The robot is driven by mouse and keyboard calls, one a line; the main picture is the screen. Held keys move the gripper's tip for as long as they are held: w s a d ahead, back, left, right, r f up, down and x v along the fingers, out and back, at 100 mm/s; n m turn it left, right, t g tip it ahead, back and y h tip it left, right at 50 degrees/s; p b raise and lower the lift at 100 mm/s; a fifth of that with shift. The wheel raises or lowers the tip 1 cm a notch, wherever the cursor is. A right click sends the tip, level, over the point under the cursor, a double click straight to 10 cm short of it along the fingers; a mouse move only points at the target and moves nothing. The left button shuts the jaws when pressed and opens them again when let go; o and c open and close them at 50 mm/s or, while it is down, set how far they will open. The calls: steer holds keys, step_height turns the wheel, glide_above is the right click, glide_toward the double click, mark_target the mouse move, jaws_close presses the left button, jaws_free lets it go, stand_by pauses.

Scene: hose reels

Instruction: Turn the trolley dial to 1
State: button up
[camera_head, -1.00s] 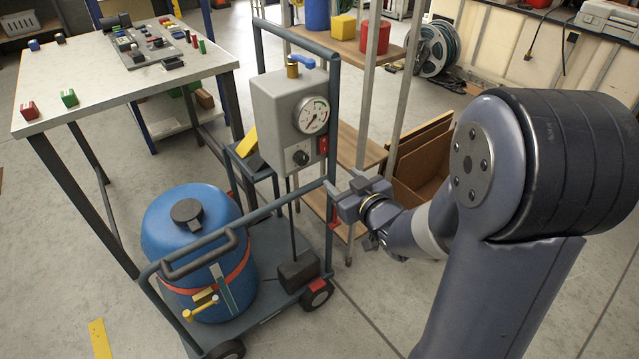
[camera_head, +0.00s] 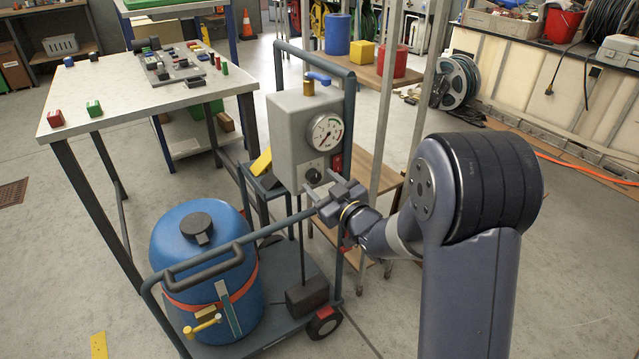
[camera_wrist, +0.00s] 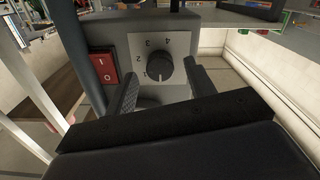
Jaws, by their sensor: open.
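The trolley (camera_head: 352,110) carries a grey box (camera_head: 291,127) with a black round dial (camera_head: 314,176) low on its front. In the wrist view the dial (camera_wrist: 160,70) sits on a pale plate with the numbers 1 to 4, seen turned around. A pale mark shows on the knob near its lower side; I cannot tell surely which number it points to. My gripper (camera_head: 322,192) is just in front of the dial. In the wrist view my gripper (camera_wrist: 164,82) is open, one finger on each side of the knob, with visible gaps.
A red rocker switch (camera_wrist: 103,67) is beside the dial plate, close to one finger. A pressure gauge (camera_head: 326,132) is above the dial. A trolley post stands right of the box, near my arm. A blue drum (camera_head: 190,275) stands on the trolley.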

steer(key=shift+w+a, duration=0.35)
steer(key=shift+w, duration=0.2)
steer(key=shift+c, duration=0.5)
steer(key=c, duration=0.9)
steer(key=shift+m, duration=0.3)
steer(key=m, duration=0.4)
steer(key=shift+m+p, duration=0.8)
steer(key=shift+m, duration=1.8)
